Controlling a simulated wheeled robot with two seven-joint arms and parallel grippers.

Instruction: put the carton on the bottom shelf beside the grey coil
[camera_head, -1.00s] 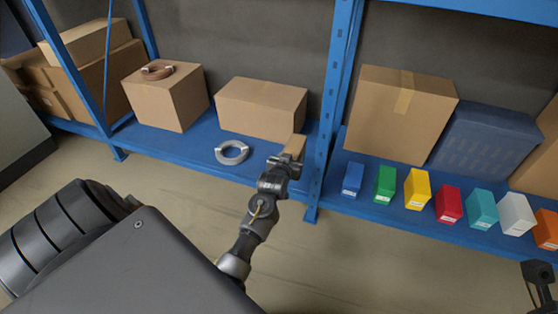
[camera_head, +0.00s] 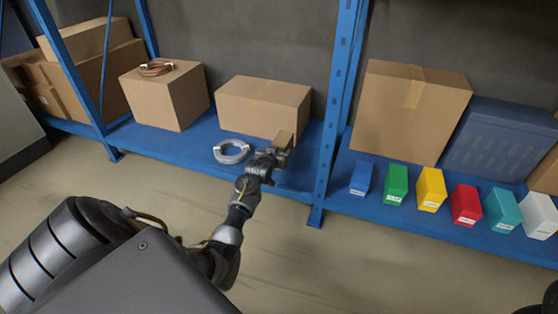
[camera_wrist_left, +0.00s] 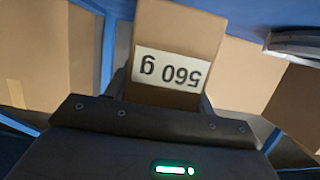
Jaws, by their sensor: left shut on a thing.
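The carton (camera_head: 284,139) is a small brown box, held at the bottom shelf's level. My left gripper (camera_head: 276,154) is shut on it. In the left wrist view the carton (camera_wrist_left: 180,35) fills the space between the fingers and shows a white label reading "560 g" upside down. The grey coil (camera_head: 221,157) lies on the blue bottom shelf (camera_head: 190,150), left of the gripper and apart from the carton. It also shows at the upper right of the left wrist view (camera_wrist_left: 293,43). Whether the carton touches the shelf cannot be told.
A large brown box (camera_head: 262,103) stands behind the coil and carton. A brown box with a copper coil (camera_head: 155,69) on top stands left. A blue upright (camera_head: 335,120) rises right of the carton. Several coloured boxes, including a blue one (camera_head: 361,177), line the right bay.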

